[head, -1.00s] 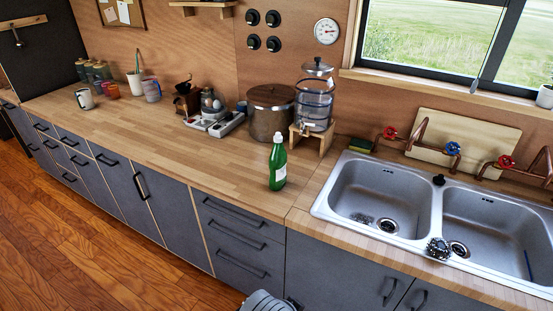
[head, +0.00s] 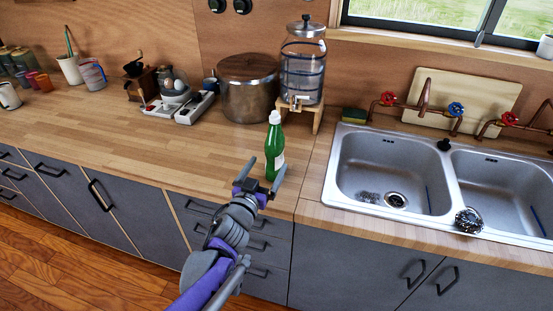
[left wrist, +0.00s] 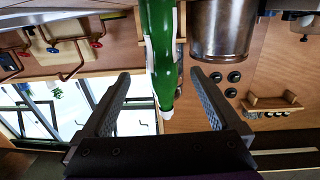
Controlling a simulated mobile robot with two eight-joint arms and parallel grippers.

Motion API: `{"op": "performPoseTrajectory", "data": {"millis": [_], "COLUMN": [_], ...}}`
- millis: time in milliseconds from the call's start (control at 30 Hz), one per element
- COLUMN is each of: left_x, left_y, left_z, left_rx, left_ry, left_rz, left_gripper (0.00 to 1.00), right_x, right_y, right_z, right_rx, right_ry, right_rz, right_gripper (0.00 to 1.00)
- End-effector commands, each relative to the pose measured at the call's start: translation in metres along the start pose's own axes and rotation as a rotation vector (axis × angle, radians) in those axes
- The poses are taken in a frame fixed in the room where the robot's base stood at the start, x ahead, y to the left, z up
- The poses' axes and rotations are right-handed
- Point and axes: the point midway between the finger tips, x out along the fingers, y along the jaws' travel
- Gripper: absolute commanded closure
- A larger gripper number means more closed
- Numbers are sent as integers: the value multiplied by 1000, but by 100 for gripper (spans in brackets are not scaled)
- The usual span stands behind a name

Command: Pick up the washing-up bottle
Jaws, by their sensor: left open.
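The washing-up bottle (head: 274,142) is green with a white cap and a pale label. It stands upright on the wooden worktop, left of the sink. My left gripper (head: 267,166) is open and empty at the worktop's front edge, its fingers pointing at the bottle's lower part. In the left wrist view, which is upside down, the bottle (left wrist: 162,50) shows in the gap between the two open fingers (left wrist: 163,92). I cannot tell whether the fingertips reach past its near side; no grip on it shows. My right gripper is not in view.
A water dispenser (head: 303,66) on a wooden stand (head: 318,118) and a large metal pot (head: 249,92) stand behind the bottle. The double sink (head: 385,165) lies to the right. The worktop (head: 190,155) left of the bottle is clear.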

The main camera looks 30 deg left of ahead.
Motion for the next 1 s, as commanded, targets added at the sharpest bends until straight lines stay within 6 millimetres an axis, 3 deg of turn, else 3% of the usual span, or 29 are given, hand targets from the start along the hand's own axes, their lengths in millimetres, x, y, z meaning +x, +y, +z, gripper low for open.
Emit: {"op": "performPoseTrajectory", "data": {"millis": [300,533,767,1000], "left_x": [47,65,99,108], "left_y": [2,2,3,3], "left_z": [-2,-3,-5,-4], "left_rx": [-1,-1,-1,-1], "left_ry": [13,13,13,12], "left_rz": [13,13,12,12], "left_gripper": [3,3,3,3], "right_x": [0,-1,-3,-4], "right_y": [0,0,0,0], "right_z": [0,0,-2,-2], "right_rx": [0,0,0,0], "right_ry": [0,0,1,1], "right_rz": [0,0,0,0], "right_gripper": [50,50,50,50]}}
